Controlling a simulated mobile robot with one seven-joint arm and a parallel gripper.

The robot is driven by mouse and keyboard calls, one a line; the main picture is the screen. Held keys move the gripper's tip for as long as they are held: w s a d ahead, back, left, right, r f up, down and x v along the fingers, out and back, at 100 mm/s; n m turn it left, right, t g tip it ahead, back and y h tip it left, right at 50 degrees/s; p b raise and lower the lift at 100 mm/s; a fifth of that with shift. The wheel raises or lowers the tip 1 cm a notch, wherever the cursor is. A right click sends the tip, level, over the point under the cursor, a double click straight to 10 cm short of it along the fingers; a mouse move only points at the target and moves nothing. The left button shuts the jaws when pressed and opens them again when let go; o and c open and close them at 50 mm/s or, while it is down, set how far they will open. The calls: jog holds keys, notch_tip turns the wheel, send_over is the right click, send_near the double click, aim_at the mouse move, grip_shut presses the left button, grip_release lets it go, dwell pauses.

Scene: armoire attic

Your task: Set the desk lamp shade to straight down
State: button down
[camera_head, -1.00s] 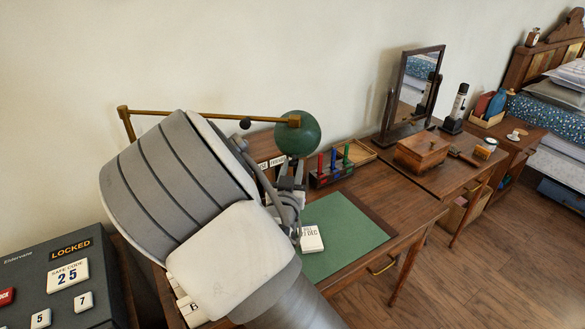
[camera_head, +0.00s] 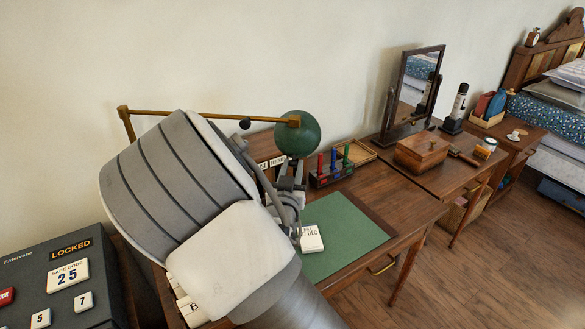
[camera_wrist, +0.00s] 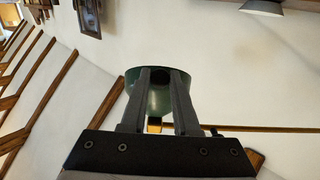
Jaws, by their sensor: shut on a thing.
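The desk lamp has a round dark green shade (camera_head: 297,133) at the end of a brass arm (camera_head: 210,116) that reaches out above the desk from the left. In the wrist view the green shade (camera_wrist: 152,100) sits between and behind my gripper's two fingers, its rim toward the upper side of the picture. My gripper (camera_head: 291,165) is just below the shade in the head view, shut on the shade. The exact contact is partly hidden by the fingers. In the head view the shade looks tilted, with its rounded back facing my camera.
A mirror (camera_head: 412,90) stands at the back. A grey safe panel (camera_head: 60,285) is at lower left.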

jog(key=s+r+g+p, duration=0.2)
jog(key=g+p, duration=0.1)
jog(key=p, duration=0.3)
jog(key=shift+s+a+r, duration=0.1)
jog(key=shift+r, duration=0.1)
jog(key=s+g+p, duration=0.1)
jog(key=p, duration=0.2)
jog(key=s+r+g+p, duration=0.1)
jog(key=g+p, duration=0.1)
jog(key=shift+a+r+y+p, duration=0.1)
jog(key=shift+r+y+p, duration=0.2)
jog(key=shift+p, duration=0.1)
jog(key=shift+s+r+p, duration=0.45)
jog(key=shift+r+p, duration=0.4)
jog(key=shift+p, duration=0.1)
jog(key=shift+a, duration=0.1)
jog(key=c, duration=0.7)
grip_release()
jog(key=shift+s, duration=0.1)
jog(key=shift+f, duration=0.1)
